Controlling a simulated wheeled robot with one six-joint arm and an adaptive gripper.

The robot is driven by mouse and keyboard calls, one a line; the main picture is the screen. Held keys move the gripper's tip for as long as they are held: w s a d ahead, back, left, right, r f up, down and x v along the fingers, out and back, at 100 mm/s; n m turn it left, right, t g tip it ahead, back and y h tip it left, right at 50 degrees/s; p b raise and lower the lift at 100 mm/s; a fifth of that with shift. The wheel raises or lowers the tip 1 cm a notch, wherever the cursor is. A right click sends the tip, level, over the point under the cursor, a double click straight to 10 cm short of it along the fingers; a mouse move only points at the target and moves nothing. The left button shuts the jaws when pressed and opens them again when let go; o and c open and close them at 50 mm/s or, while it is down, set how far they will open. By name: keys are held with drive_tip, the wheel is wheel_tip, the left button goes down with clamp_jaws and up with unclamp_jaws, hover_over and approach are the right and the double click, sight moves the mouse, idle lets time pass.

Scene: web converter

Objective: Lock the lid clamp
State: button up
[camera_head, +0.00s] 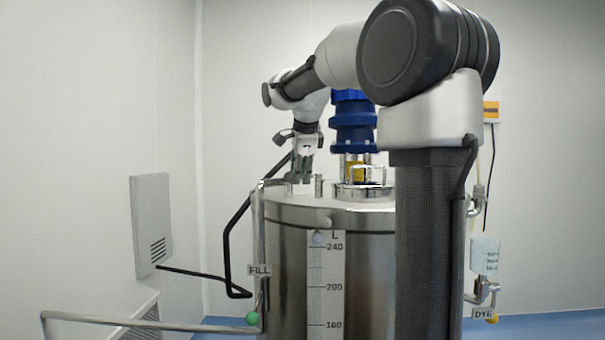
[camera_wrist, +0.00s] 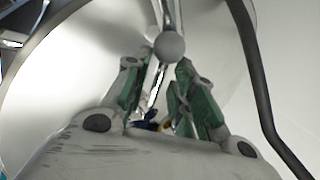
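The steel tank's lid (camera_head: 330,207) shows in the head view. My gripper (camera_head: 302,180) points down over the lid's left rear part. In the wrist view, my gripper (camera_wrist: 160,75) has its two green-padded fingers apart, with a clear gap between them. A grey ball knob (camera_wrist: 169,47) on a thin metal rod, seemingly the clamp handle, shows at the gap near the fingertips. I cannot tell whether a finger touches it. The clamp's base is hidden, and the clamp is not clearly seen in the head view.
A blue motor (camera_head: 353,125) stands on the lid, right of my gripper. A fill pipe (camera_head: 258,230) runs up the tank's left side. A black hose (camera_head: 237,215) passes left of the tank; a dark tube (camera_wrist: 258,85) shows right in the wrist view.

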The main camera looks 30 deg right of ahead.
clamp_jaws()
drive_tip(key=s+n+y, duration=0.1)
drive_tip(key=n+y, duration=0.1)
drive_tip(key=n, duration=0.1)
drive_tip(key=shift+s+n, duration=0.3)
drive_tip(key=shift+s, duration=0.05)
drive_tip(key=n+y, duration=0.1)
drive_tip(key=s+n+y, duration=0.1)
drive_tip(key=n, duration=0.1)
drive_tip(key=s+n, duration=0.1)
drive_tip(key=shift+d+n+y, duration=0.3)
drive_tip(key=shift+d+y, duration=0.05)
drive_tip(key=shift+y, duration=0.05)
drive_tip(key=n+y, duration=0.1)
drive_tip(key=s+d+n+g, duration=0.1)
drive_tip(key=n, duration=0.1)
drive_tip(key=shift+s+y, duration=0.2)
drive_tip(key=shift+y, duration=0.2)
drive_tip(key=shift+s+d+n+g+y, duration=0.2)
drive_tip(key=shift+d+n+g+y, duration=0.1)
drive_tip(key=shift+n, duration=0.45)
drive_tip(key=shift+s+d+n+g+y, duration=0.2)
drive_tip(key=shift+n+g+y, duration=0.1)
drive_tip(key=shift+n, duration=0.4)
drive_tip(key=shift+s+d+n+g+y, duration=0.2)
drive_tip(key=shift+d+n+y, duration=0.1)
drive_tip(key=shift+n, duration=0.45)
drive_tip(key=shift+f, duration=0.1)
